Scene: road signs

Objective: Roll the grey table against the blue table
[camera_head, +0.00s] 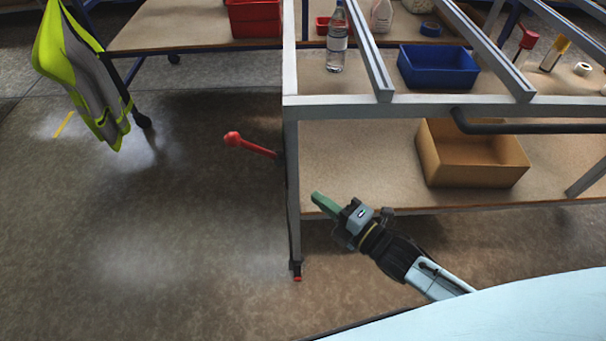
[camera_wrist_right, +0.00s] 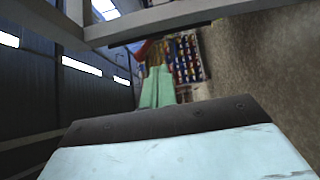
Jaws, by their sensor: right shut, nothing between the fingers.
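The grey table (camera_head: 220,106) has a grey metal frame, a brown top and a lower shelf, and fills the right of the head view. A red lever (camera_head: 252,146) with a knob sticks out to the left from its near left leg. The blue table (camera_head: 180,32), brown-topped with dark blue legs, stands behind at the upper left. My right gripper (camera_head: 325,204), with green fingers, is shut and empty in front of the lower shelf, right of that leg and apart from the lever. Its green fingers also show in the right wrist view (camera_wrist_right: 157,90). My left gripper is out of view.
A bottle (camera_head: 337,38) and a blue bin (camera_head: 438,66) are on the grey table, a cardboard-coloured box (camera_head: 470,155) on its shelf. A dark handle bar (camera_head: 530,127) runs along its front. A yellow vest (camera_head: 80,75) hangs at left. The left floor is clear.

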